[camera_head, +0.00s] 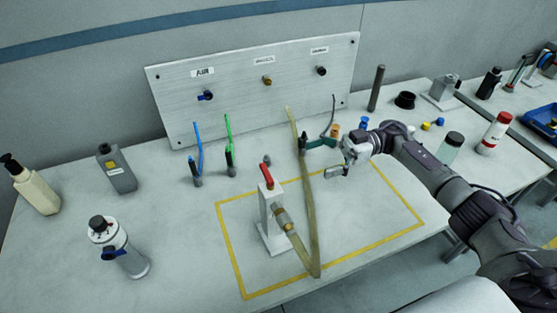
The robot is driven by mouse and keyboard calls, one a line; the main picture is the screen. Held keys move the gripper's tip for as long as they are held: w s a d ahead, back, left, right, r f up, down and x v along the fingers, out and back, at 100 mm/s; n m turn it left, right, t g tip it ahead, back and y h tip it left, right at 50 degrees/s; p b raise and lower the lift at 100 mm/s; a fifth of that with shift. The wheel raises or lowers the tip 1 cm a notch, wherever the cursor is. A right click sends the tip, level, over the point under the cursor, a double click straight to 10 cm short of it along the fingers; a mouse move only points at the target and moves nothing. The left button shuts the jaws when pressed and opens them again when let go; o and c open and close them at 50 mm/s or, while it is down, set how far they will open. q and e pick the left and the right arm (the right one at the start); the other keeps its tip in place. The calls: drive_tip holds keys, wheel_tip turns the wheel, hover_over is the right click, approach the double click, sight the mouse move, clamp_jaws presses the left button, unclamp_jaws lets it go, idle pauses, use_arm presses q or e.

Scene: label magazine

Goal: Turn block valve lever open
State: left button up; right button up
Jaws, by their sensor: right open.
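A white upright block (271,218) stands on the table inside the yellow outline, with a red lever (266,175) at its top and a brass fitting (287,225) on its side. The lever slants up and away from the block. A long yellowish hose (308,190) runs up just right of the block. My right gripper (334,160) is open, to the right of the block and the hose, apart from the lever. Whether it touches the green-handled thing (320,141) beside it I cannot tell. My left gripper is out of view.
A panel (300,101) with AIR and other ports stands at the back. Blue (198,150) and green (228,140) upright tubes stand before it. Bottles (120,250) are at left, more at right. The yellow-outlined area (365,215) is mostly clear right of the hose.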

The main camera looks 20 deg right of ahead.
drive_tip(key=p, duration=0.2)
approach(266, 172)
drive_tip(key=a, duration=0.3)
drive_tip(key=a+p, duration=0.3)
drive_tip(key=a, duration=0.4)
drive_tip(key=shift+s+f, duration=0.1)
drive_tip(key=shift+f, duration=0.05)
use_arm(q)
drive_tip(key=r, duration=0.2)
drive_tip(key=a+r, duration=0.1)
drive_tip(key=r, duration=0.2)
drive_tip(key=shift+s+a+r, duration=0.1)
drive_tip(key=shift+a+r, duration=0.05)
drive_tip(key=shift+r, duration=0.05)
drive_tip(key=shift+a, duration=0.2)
use_arm(e)
drive_tip(key=c, duration=1.2)
drive_tip(key=shift+o, duration=0.2)
drive_tip(key=shift+f+n+g+b, duration=0.2)
drive_tip(key=shift+n+g+b, duration=0.4)
drive_tip(key=shift+b, duration=0.45)
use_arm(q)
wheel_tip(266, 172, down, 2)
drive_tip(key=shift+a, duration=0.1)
use_arm(e)
drive_tip(key=shift+r, duration=0.15)
